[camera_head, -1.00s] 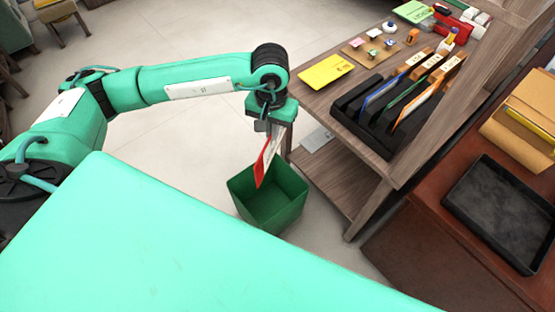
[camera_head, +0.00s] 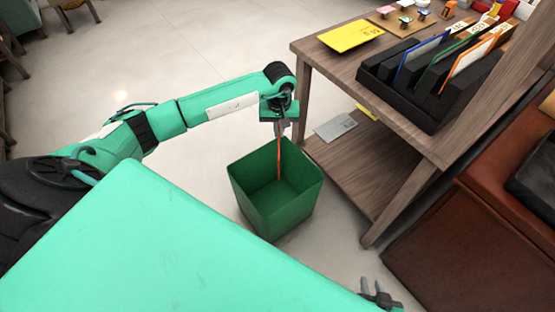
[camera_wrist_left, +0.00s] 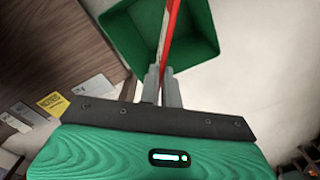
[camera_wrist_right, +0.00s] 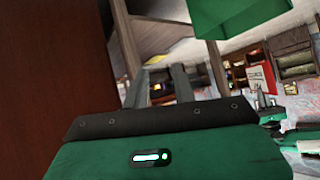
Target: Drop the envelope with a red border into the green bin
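The envelope with a red border (camera_head: 279,160) hangs edge-on from my left gripper (camera_head: 282,132), its lower part within the outline of the green bin's opening. My left gripper is shut on it; in the left wrist view the two fingers (camera_wrist_left: 162,84) pinch the red and white envelope (camera_wrist_left: 169,35). The green bin (camera_head: 270,208) stands on the floor below, and shows in the left wrist view (camera_wrist_left: 205,35) and right wrist view (camera_wrist_right: 240,15). My right gripper (camera_head: 372,287) is low at the bottom edge, with its fingers (camera_wrist_right: 165,75) apart and empty.
A wooden shelf unit (camera_head: 345,60) stands right of the bin, with a yellow envelope (camera_head: 350,36) and a black file rack (camera_head: 400,88) on top. A grey envelope (camera_head: 335,126) lies on its lower shelf. A brown leather desk (camera_head: 440,240) is at right. Floor left of the bin is open.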

